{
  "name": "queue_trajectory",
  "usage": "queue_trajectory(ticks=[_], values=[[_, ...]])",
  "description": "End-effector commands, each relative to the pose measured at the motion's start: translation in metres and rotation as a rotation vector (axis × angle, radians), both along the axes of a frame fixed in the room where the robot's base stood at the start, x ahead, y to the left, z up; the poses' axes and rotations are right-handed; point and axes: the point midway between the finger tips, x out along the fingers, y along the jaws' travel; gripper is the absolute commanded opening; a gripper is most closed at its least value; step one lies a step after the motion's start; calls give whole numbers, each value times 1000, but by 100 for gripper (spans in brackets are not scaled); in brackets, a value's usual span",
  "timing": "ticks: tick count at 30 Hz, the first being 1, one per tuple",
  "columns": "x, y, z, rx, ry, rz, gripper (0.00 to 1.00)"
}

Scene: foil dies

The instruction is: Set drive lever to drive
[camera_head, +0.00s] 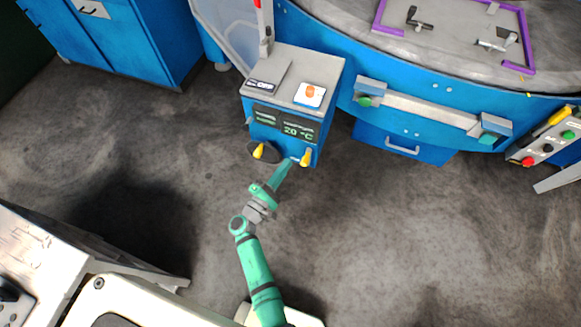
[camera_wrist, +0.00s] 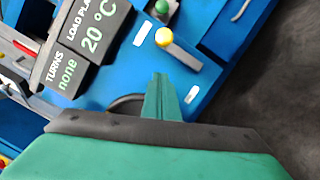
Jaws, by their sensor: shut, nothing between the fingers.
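A blue control box (camera_head: 277,120) with a grey top stands at the upper middle of the head view. Its front has two yellow-knobbed levers: a left one (camera_head: 259,151) on a dark round plate and a right one (camera_head: 306,157). No readable label tells which is the drive lever. My gripper (camera_head: 289,163) is at the box's lower front, between the levers and close to the right one. In the wrist view my gripper (camera_wrist: 160,82) is shut and empty, its tips apart in the picture from a yellow knob (camera_wrist: 164,37) on a grey arm. The dark round plate is partly hidden behind my gripper.
The display (camera_wrist: 92,35) reads 20 °C and "TURNS none". A blue-sided round table (camera_head: 440,55) with a grey rail and green-ended blocks lies right of the box. A button panel (camera_head: 548,140) is at far right.

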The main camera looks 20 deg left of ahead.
Motion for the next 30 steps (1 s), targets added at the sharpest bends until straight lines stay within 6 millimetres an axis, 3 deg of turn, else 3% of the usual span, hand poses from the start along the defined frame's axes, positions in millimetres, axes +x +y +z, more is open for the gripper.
queue_trajectory(ticks=[15,21,30], values=[[-84,21,-11,0,1,2,0],[-96,24,-12,0,0,1,0],[-97,24,-11,0,0,1,0]])
